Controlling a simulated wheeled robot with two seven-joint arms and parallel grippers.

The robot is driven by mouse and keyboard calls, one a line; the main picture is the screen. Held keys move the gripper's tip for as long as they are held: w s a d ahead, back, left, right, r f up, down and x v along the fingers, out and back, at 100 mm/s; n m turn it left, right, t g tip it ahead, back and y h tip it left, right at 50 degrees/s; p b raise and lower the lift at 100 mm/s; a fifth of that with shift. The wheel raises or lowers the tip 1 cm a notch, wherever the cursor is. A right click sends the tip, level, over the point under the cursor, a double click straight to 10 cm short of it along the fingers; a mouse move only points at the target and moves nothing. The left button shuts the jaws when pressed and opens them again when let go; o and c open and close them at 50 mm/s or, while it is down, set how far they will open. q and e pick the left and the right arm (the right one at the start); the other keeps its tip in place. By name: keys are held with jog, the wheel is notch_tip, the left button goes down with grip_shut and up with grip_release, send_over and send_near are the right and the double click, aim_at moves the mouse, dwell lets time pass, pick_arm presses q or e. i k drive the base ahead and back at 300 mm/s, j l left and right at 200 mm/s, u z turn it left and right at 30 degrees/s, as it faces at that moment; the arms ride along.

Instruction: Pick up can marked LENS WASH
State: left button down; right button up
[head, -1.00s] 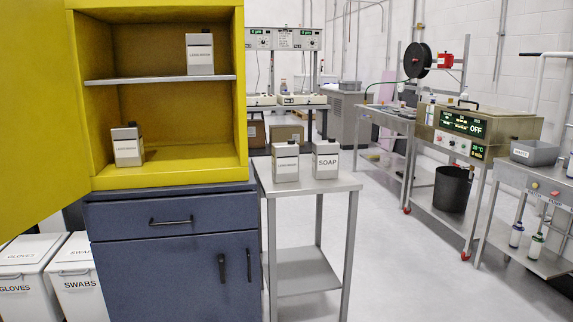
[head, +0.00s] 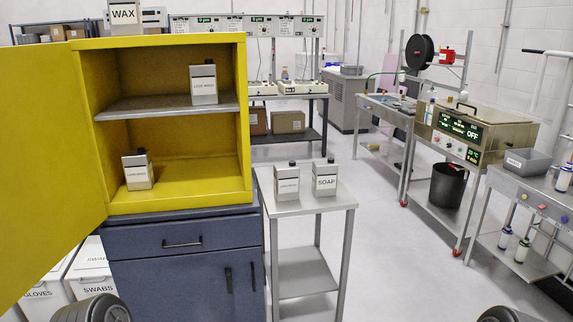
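One grey can (head: 203,82) with a dark cap stands on the upper shelf of the open yellow cabinet. Another grey can (head: 138,170) stands on the cabinet floor at the left. A third (head: 286,183) stands on the small steel table, left of the can marked SOAP (head: 325,178). The labels on these first three are too small to read surely; the two in the cabinet look like LENS WASH. A can marked WAX (head: 125,16) stands on the cabinet's top. Dark rounded parts of my arms show at the bottom corners; neither gripper is in view.
The yellow cabinet door (head: 45,150) stands open to the left. The cabinet sits on a blue drawer unit (head: 185,270). A steel table (head: 307,204) stands at its right, with clear floor beyond it. White GLOVES and SWABS bins stand at lower left.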

aim_at(286, 177)
jog(key=i+l+u, duration=0.1)
jog(key=i+l, duration=0.7)
jog(key=i+l+u, duration=0.15)
jog(key=i+l, duration=0.65)
jog(key=i+l+u, duration=0.15)
jog(key=i+l, duration=0.2)
jog(key=l, duration=0.25)
jog(key=i+l, duration=0.35)
jog(key=l, duration=0.15)
jog(key=u, duration=0.05)
